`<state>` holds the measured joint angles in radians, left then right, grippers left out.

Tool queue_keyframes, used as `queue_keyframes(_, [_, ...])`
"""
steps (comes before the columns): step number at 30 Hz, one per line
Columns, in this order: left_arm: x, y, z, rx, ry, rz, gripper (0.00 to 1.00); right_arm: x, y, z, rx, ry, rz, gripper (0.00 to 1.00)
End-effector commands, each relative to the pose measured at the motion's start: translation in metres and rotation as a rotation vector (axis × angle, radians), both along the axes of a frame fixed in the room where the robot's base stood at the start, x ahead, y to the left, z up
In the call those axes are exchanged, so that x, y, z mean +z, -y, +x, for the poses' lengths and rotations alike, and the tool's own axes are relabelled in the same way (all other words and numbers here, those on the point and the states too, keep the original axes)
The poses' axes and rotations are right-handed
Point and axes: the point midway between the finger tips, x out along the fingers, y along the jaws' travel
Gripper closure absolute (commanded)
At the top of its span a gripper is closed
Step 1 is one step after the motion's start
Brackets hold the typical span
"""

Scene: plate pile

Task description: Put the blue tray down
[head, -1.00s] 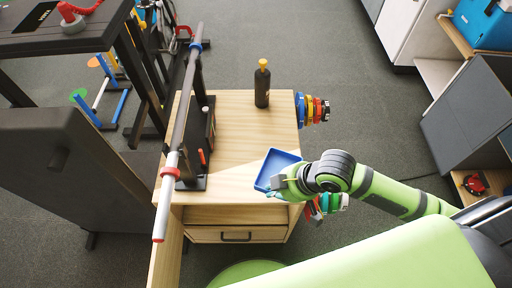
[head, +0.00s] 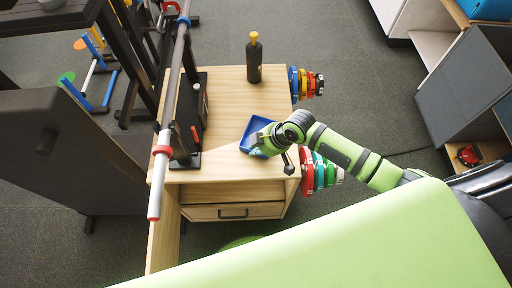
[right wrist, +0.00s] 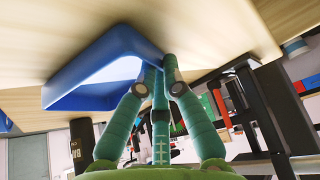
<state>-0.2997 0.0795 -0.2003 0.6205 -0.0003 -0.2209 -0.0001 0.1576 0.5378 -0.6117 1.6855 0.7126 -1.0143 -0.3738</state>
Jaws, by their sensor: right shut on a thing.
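The blue tray (head: 252,126) is a shallow rectangular tray over the right part of the wooden cabinet top (head: 226,120). My right gripper (head: 259,147) is shut on the tray's near rim. In the right wrist view the green fingers (right wrist: 158,68) meet at the tray's edge (right wrist: 88,66), and the tray lies close along the wooden surface. I cannot tell whether its whole underside touches the wood. The hand hides the tray's near right corner in the head view. My left gripper is not in view.
A dark bottle with a yellow cap (head: 254,60) stands at the back of the top. A barbell (head: 175,95) on a black rack (head: 189,125) runs along the left. Coloured weight plates (head: 320,172) hang at the right side. The middle of the top is clear.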

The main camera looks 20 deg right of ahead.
Motion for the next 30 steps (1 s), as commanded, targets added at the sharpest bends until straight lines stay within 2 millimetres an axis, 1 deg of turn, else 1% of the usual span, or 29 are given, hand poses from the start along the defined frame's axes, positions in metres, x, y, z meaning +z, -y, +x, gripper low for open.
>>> queue_keyframes(5, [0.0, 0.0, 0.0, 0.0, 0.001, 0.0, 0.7, 0.001, 0.0, 0.0, 0.0, 0.002, 0.0, 1.0])
queue_keyframes(8, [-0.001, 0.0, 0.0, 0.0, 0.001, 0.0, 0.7, -0.002, 0.0, 0.0, 0.0, 0.0, 0.0, 1.0])
queue_keyframes(10, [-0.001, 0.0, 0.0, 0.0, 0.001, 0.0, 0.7, -0.002, 0.0, 0.0, 0.0, 0.0, 0.0, 0.76])
queue_keyframes(11, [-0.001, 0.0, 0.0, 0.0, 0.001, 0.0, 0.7, -0.002, 0.0, 0.0, 0.0, 0.0, 0.0, 0.68])
queue_keyframes(20, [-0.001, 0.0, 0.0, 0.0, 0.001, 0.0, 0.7, -0.003, 0.0, -0.001, 0.0, -0.001, -0.002, 0.68])
queue_keyframes(23, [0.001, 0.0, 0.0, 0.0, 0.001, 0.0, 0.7, 0.0, 0.001, 0.0, 0.0, -0.001, -0.002, 0.68])
queue_keyframes(26, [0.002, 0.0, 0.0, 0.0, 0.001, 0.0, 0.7, 0.008, 0.005, -0.003, -0.001, 0.001, -0.002, 0.68])
queue_keyframes(29, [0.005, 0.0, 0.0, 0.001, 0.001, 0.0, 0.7, 0.024, 0.012, -0.008, 0.001, 0.001, -0.003, 0.68])
queue_keyframes(30, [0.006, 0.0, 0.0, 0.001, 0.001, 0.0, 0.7, 0.032, 0.015, -0.011, 0.002, 0.002, -0.003, 0.68])
